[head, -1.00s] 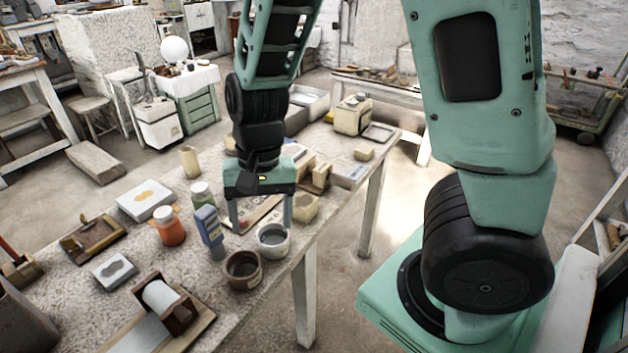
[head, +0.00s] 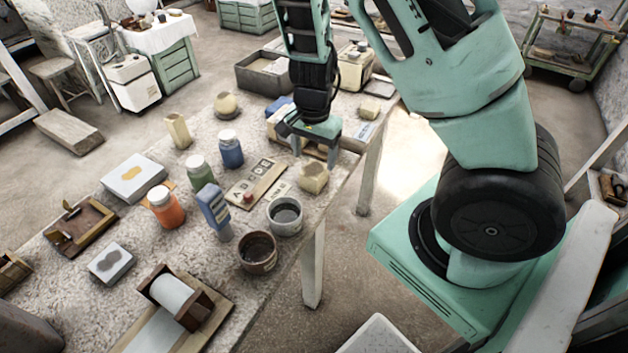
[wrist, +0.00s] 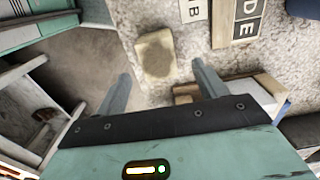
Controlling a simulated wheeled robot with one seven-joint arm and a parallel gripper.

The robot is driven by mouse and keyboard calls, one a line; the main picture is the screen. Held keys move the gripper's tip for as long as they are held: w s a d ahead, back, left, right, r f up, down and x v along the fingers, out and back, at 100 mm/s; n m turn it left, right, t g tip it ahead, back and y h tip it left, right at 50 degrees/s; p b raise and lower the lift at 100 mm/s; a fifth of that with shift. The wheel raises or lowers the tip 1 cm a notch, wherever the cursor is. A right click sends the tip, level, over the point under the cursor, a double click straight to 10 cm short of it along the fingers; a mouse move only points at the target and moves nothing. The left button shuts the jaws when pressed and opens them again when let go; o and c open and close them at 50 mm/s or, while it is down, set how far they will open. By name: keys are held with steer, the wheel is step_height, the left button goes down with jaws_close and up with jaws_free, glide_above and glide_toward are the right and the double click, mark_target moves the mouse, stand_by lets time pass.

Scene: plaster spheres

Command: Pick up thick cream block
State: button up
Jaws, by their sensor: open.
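A thick cream block (head: 314,178) with an uneven top sits near the table's right edge in the head view. It also shows in the wrist view (wrist: 155,53), just ahead of the fingers and roughly between their lines. My gripper (head: 315,153) is open and empty, pointing down above the table just behind the thick block. Its two fingers show apart in the wrist view (wrist: 161,76). I see no contact with the block. A wooden piece (wrist: 222,90) lies by the right finger.
A grey-white pot (head: 285,217) and a brown pot (head: 257,252) stand in front of the block. The table edge is close on the right, with open floor (head: 345,260) beyond.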

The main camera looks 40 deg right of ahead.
mark_target(314, 169)
steer(key=shift+s+a+f+b, duration=0.1)
steer(key=shift+f+b, duration=0.45)
steer(key=shift+f, duration=1.2)
steer(key=shift+s+a+f+b, duration=0.1)
steer(key=shift+f+b, duration=0.4)
steer(key=shift+f, duration=1.25)
steer(key=c, duration=1.3)
